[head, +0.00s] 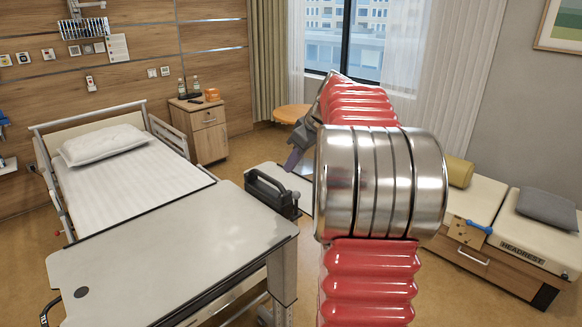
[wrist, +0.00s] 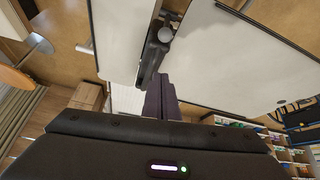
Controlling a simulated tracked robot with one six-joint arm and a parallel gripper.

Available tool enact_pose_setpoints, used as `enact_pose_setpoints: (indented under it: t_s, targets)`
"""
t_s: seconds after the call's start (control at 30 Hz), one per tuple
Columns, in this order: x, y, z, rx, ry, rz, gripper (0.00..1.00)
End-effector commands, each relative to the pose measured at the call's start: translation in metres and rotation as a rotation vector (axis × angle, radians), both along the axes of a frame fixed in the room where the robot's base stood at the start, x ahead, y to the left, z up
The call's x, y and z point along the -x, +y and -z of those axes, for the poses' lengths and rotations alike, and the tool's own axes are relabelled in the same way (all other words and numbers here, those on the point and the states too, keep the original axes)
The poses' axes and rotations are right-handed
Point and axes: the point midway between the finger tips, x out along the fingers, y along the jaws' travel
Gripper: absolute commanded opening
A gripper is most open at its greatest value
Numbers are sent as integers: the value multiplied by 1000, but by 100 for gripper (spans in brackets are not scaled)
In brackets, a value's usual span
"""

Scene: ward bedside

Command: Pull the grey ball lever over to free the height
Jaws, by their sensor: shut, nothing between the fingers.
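The grey ball lever (wrist: 166,33) shows in the wrist view as a round grey knob at the dark housing between two pale panels. In the head view my gripper (head: 292,165) is just above and right of the housing, partly hidden by my arm.
A bed (head: 125,180) with a white pillow (head: 103,145) stands at the left. A bedside cabinet (head: 207,132) holds bottles at the back. A round wooden table (head: 293,113) is behind my gripper. A padded bench (head: 540,230) stands at the right. The tabletop is almost clear.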

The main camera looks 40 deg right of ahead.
Motion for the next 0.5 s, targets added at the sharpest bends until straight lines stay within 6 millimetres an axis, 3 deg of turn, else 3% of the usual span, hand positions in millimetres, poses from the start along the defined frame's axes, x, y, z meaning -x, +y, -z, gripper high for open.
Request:
enact_pose_setpoints:
  t_s: [0.5]
  targets:
    - [-40, 7, 70, -2, 3, -1, 0]
